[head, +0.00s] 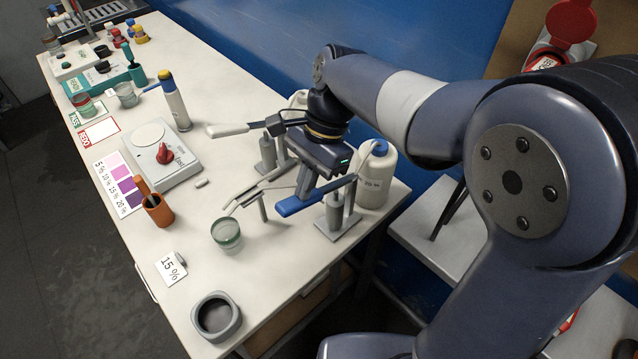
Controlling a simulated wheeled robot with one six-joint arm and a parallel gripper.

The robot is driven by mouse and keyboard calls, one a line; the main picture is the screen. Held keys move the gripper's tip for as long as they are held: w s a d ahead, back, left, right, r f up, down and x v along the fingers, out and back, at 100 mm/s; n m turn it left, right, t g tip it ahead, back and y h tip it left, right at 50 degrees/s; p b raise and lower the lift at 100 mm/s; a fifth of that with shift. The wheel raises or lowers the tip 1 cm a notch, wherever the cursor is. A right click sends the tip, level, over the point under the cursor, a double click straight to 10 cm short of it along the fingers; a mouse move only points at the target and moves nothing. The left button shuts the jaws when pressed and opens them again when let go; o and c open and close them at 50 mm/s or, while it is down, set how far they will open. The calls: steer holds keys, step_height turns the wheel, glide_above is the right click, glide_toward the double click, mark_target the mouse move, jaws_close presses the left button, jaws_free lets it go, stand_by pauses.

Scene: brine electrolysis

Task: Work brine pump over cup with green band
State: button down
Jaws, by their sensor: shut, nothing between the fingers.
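The cup with the green band (226,234) is clear and stands upright on the white bench, just below the end of a thin metal spout (248,197). The pump beside it has a grey post (333,212) on a base plate and a blue lever (315,196). A white jug with a blue cap (377,178) stands right behind this pump, with a thin tube at its top. My gripper (308,182) points down just above and behind the blue lever. It is shut with nothing in it. Its fingertips are partly hidden, so I cannot tell whether they touch the lever.
A second pump has a white lever (228,130). A "15 %" card (171,268) and a grey round pot (216,316) sit near the front edge. An orange holder (157,209), a colour chart (119,184) and a red-knobbed device (158,155) are left. The front bench between cup and pot is clear.

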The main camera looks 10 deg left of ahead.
mark_target(303, 205)
steer(key=f+b, duration=0.1)
steer(key=f, duration=0.1)
steer(key=f+b, duration=0.2)
steer(key=f, duration=0.1)
steer(key=shift+s+a+f, duration=0.2)
steer(key=shift+s+f, duration=0.1)
steer(key=r+p, duration=0.5)
steer(key=r, duration=0.1)
steer(key=shift+w+d+p, duration=0.2)
steer(key=shift+w+p, duration=0.05)
steer(key=shift+p, duration=0.15)
steer(key=shift+f, duration=0.15)
stand_by(1.3)
steer(key=shift+s+a+f+b, duration=0.15)
steer(key=shift+f+b, duration=0.7)
steer(key=shift+f, duration=0.55)
steer(key=shift+s+a+f+b, duration=0.15)
steer(key=shift+f+b, duration=0.7)
steer(key=shift+f, duration=0.55)
steer(key=p+v, duration=0.3)
steer(key=v, duration=0.1)
steer(key=s+p+v, duration=0.1)
steer(key=p, duration=0.1)
steer(key=shift+w+a+r+p, duration=0.1)
steer(key=shift+a+r+p, duration=0.2)
steer(key=shift+r, duration=0.35)
steer(key=shift+f, duration=0.1)
